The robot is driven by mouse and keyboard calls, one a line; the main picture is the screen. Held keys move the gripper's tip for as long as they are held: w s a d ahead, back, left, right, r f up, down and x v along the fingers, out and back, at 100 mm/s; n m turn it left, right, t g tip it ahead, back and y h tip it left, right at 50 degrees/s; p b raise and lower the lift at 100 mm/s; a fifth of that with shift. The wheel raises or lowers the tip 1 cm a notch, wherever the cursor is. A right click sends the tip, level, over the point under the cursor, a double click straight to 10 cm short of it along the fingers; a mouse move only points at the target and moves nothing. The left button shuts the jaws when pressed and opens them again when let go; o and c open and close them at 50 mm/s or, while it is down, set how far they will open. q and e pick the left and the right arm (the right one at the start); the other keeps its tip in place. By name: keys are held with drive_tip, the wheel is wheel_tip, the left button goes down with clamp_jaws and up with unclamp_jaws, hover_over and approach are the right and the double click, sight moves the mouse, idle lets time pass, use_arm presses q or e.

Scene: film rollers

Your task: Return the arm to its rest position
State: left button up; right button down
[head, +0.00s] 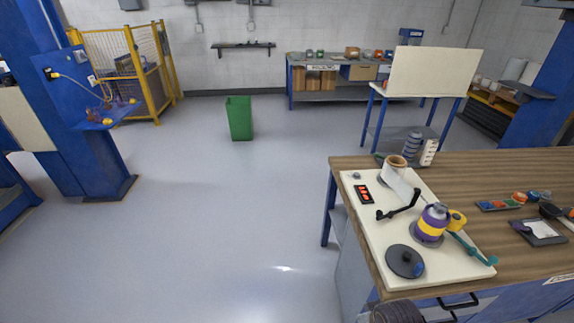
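A cream board (388,232) lies on the wooden workbench (480,172) at the right. On it are a roll with a pale strip of film (397,163), a black crank-like arm (399,208), a purple and yellow roller (432,224), a yellow part (457,220), a teal bar (472,248), a dark round disc (405,261) and a small black box with a red display (364,194).
A green bin (239,118) stands on open grey floor. A blue column (75,110) is at the left. A rear bench (335,93) and a white-topped stand (434,73) stand behind.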

drive_tip(key=s+f+g, duration=0.1)
drive_tip(key=s+f, duration=0.2)
drive_tip(key=f, duration=1.1)
drive_tip(key=s+f, duration=0.3)
drive_tip(key=f, duration=1.2)
use_arm(q)
drive_tip(key=shift+s+d, duration=0.3)
drive_tip(key=shift+d, duration=0.4)
drive_tip(key=shift+s+d, duration=0.3)
drive_tip(key=shift+d, duration=0.4)
use_arm(e)
drive_tip(key=s+d+f, duration=0.2)
drive_tip(key=s+f, duration=0.6)
drive_tip(key=s, duration=0.2)
drive_tip(key=s+d+f+g, duration=0.1)
drive_tip(key=s+d+f, duration=0.1)
drive_tip(key=s+f, duration=0.6)
drive_tip(key=shift+s+d+f, duration=0.2)
drive_tip(key=shift+s+f, duration=0.2)
drive_tip(key=shift+s, duration=0.8)
use_arm(q)
drive_tip(key=shift+w+d, duration=0.15)
use_arm(e)
drive_tip(key=shift+s, duration=0.15)
